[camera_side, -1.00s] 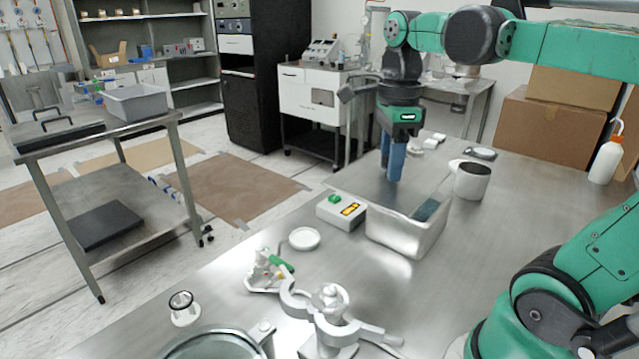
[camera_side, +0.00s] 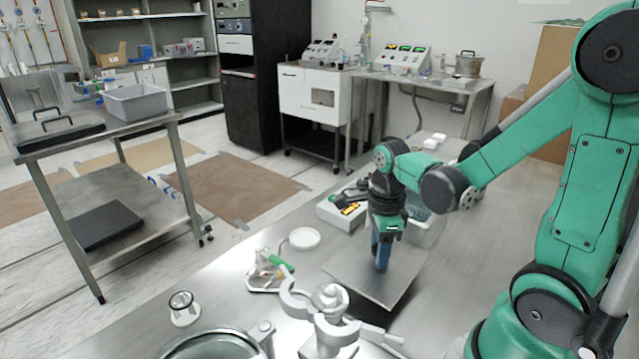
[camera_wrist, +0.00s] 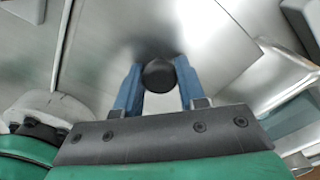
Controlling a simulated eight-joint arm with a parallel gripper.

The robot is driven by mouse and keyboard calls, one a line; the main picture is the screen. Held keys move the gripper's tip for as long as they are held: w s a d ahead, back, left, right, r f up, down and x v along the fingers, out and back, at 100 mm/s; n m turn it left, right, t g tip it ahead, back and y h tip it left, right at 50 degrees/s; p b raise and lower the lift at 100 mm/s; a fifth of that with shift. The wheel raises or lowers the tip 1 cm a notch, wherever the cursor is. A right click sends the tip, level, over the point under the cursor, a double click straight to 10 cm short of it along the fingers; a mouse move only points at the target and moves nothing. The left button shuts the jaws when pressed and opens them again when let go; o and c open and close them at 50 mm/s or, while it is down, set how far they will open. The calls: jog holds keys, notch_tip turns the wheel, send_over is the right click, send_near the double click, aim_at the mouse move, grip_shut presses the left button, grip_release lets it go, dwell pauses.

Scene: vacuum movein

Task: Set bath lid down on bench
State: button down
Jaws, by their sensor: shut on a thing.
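The bath lid (camera_side: 352,281) is a flat, thin metal plate with a dark round knob (camera_wrist: 159,76). In the side view it is in front of the bath, over the bench (camera_side: 240,262). The metal bath (camera_side: 428,236) stands behind, uncovered and partly hidden by my arm. The lid plate fills the upper middle of the wrist view (camera_wrist: 215,35).
Bare bench shows at the far right.

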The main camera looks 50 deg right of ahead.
jog(key=shift+f, duration=1.9)
jog(key=shift+f, duration=0.1)
jog(key=c, duration=0.5)
grip_release()
